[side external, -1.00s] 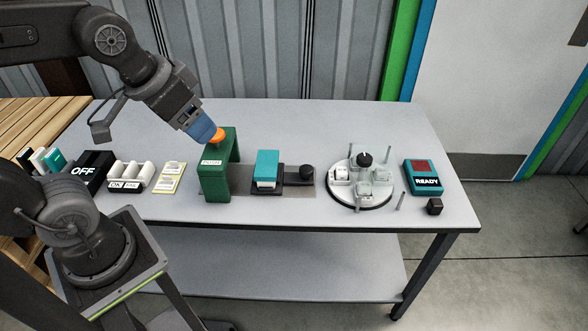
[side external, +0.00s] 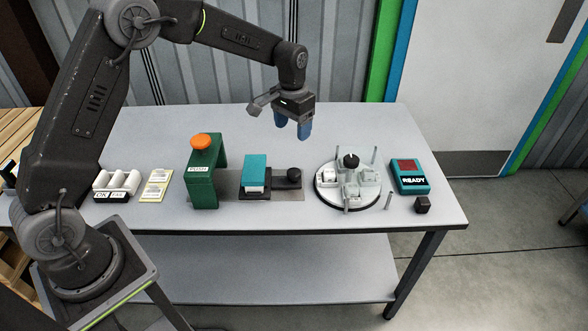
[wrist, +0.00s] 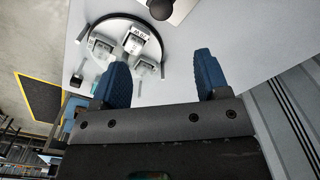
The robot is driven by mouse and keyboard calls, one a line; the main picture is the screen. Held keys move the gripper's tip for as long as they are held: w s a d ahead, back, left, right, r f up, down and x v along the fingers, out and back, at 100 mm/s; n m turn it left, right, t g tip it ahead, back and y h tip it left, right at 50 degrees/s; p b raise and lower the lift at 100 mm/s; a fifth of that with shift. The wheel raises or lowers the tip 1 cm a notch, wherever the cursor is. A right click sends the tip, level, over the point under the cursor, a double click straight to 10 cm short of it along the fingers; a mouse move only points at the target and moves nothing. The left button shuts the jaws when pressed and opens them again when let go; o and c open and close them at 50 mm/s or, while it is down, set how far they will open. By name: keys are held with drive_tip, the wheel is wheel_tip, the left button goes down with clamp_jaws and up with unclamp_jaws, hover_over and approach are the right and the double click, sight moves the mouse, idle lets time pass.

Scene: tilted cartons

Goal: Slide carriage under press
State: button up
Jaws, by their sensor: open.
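The carriage (side external: 254,193) is a dark sled on a grey track, carrying a teal and white carton (side external: 256,171). A round black knob (side external: 293,175) stands at its right end; a dark knob also shows at the top of the wrist view (wrist: 160,8). The green press (side external: 201,187), with an orange button (side external: 201,142) on top, stands just left of the carriage. The carriage is beside the press, not beneath its arch. My gripper (side external: 292,130) is open and empty, blue fingertips pointing down, above and behind the knob. Its two fingers show apart in the wrist view (wrist: 160,75).
A round white turntable (side external: 322,195) with fixtures and upright pins stands right of the track. Beyond it are a teal READY box (side external: 410,177) and a small black cube (side external: 422,204). White rolls (side external: 118,181) and a yellow card (side external: 155,186) lie left of the press.

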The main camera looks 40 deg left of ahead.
sight(294, 171)
drive_tip(key=f, duration=1.5)
drive_tip(key=shift+w, duration=0.3)
drive_tip(key=shift+c, duration=0.5)
